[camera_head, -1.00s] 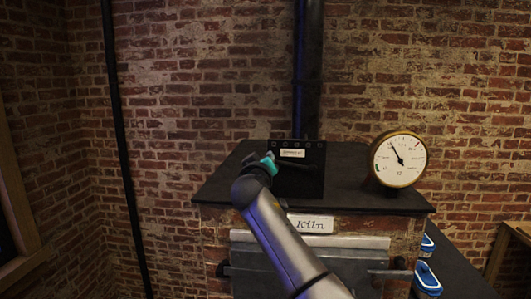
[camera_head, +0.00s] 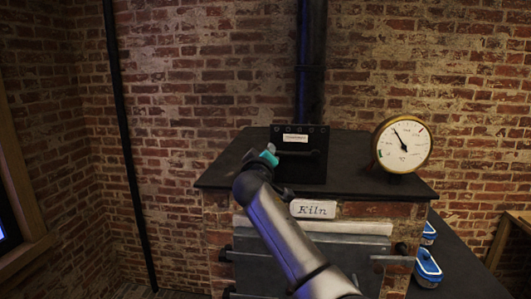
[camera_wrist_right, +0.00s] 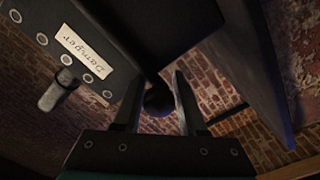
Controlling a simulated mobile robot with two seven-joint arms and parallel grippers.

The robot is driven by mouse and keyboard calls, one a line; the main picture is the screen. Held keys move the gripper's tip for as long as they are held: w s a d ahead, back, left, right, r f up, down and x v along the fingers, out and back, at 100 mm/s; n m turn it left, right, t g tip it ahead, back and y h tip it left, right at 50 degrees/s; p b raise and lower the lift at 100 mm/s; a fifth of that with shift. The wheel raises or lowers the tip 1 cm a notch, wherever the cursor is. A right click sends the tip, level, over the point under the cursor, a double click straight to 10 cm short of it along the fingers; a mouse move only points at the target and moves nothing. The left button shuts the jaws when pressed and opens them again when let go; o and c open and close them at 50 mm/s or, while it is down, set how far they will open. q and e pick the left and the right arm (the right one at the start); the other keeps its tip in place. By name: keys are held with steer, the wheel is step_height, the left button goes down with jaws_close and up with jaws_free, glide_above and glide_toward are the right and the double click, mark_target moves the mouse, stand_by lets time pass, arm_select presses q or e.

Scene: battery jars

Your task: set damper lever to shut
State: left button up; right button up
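The black damper panel (camera_head: 313,168) stands on top of the kiln, with a small white label and a row of round marks along its top. In the right wrist view the panel's label (camera_wrist_right: 84,50) reads "Damper" upside down. A dark bar, seemingly the damper lever (camera_head: 298,153), lies about level across the panel. My right gripper (camera_head: 268,157) is at the panel's left side. In the wrist view its fingers (camera_wrist_right: 158,85) stand apart with a dark round knob (camera_wrist_right: 159,99) between them; whether they press on it is unclear. My left gripper is out of view.
The kiln top (camera_head: 355,183) is dark and flat, with a round gauge (camera_head: 403,145) at its right. A "Kiln" sign (camera_head: 313,209) is on the front. Blue-and-white containers (camera_head: 428,268) stand at the right. A black flue pipe (camera_head: 311,70) rises behind the panel.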

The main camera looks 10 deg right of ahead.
steer(key=o, duration=0.4)
steer(key=shift+d+f, duration=0.1)
steer(key=shift+f, duration=0.1)
steer(key=shift+r, duration=0.1)
steer(key=shift+s, duration=0.15)
steer(key=b+v, duration=0.2)
steer(key=v, duration=1.3)
